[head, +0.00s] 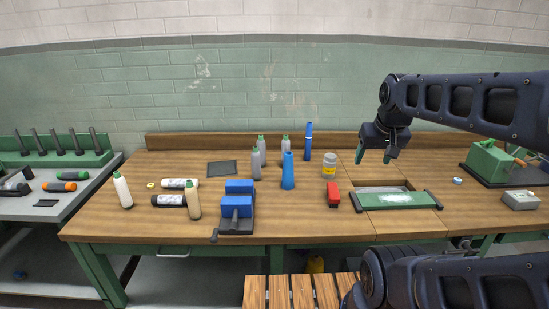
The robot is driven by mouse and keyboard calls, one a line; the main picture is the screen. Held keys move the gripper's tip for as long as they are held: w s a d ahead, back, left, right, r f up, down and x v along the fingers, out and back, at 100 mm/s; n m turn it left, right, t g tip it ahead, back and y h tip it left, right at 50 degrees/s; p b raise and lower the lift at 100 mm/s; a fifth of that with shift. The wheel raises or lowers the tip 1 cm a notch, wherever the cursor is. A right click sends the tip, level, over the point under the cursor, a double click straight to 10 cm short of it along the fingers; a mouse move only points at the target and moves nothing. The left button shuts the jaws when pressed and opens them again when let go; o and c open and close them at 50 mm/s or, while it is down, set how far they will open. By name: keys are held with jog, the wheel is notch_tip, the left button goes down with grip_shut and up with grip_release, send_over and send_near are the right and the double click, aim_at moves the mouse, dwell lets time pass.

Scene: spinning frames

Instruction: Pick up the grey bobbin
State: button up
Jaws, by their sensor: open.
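I cannot surely tell which thing is the grey bobbin. Grey bottle-like shapes with green tops, such as this front grey one (256,164), stand upright near the middle back of the wooden bench (300,222). A grey can with a yellow band (329,168) stands to their right. My gripper (374,157) is open, pointing down, with nothing seen between its fingers. It is to the right of the can and appears above the bench, beyond the green-framed tray (395,203).
A blue vise (238,204), a blue bottle (288,171) and a red block (333,194) stand on the bench. White and tan bottles are at left. A green machine (489,160) is at right. A slatted wooden surface (302,291) lies in front.

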aim_at(254, 155)
jog(key=shift+r, duration=0.1)
notch_tip(254, 155, up, 4)
jog(key=r, duration=0.1)
jog(key=w+a+n+t+y, duration=0.1)
jog(key=w+a+t, duration=0.3)
jog(key=w, duration=0.7)
jog(key=w+a+n+t+y, duration=0.1)
jog(key=w+a+n+t, duration=0.1)
jog(key=w+a, duration=0.65)
jog(key=w+a+n+t+y, duration=0.3)
jog(key=w+a+t+y, duration=0.3)
jog(key=w+a, duration=0.95)
notch_tip(254, 155, down, 27)
jog(key=s+a+g+y, duration=0.1)
jog(key=a, duration=0.1)
jog(key=x, duration=1)
jog(key=shift+w+f, duration=0.1)
jog(key=shift+f, duration=0.25)
